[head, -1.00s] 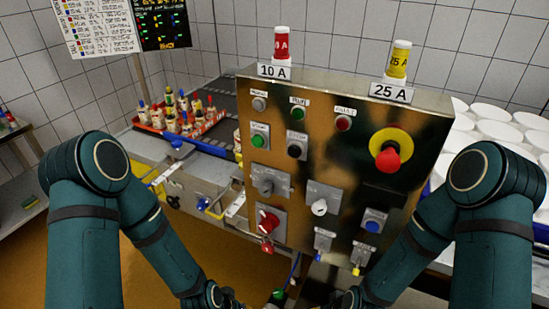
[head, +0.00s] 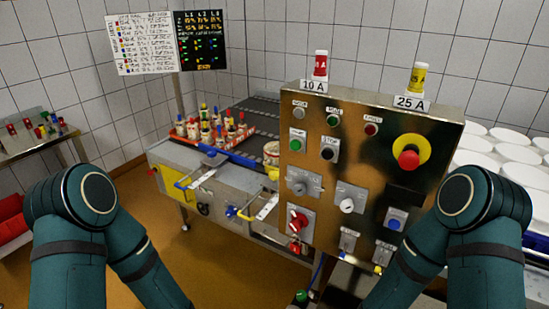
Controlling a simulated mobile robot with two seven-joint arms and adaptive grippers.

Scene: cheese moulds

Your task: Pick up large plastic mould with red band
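I cannot clearly make out a large plastic mould with a red band. A pale round container (head: 271,152) stands on the machine behind the left edge of the control panel, partly hidden; its band colour is too small to tell. Several large white round pieces (head: 497,150) lie at the right behind the panel, with no red band visible on them. My left and right arms come in from the lower corners, but both grippers are below the picture.
A steel control panel (head: 345,225) stands close in front, with red and yellow fuses on top. A red tray (head: 243,140) holds several small items with coloured tops. A side table (head: 40,143) and red bins (head: 10,226) stand at the left. The brown floor (head: 130,215) between is clear.

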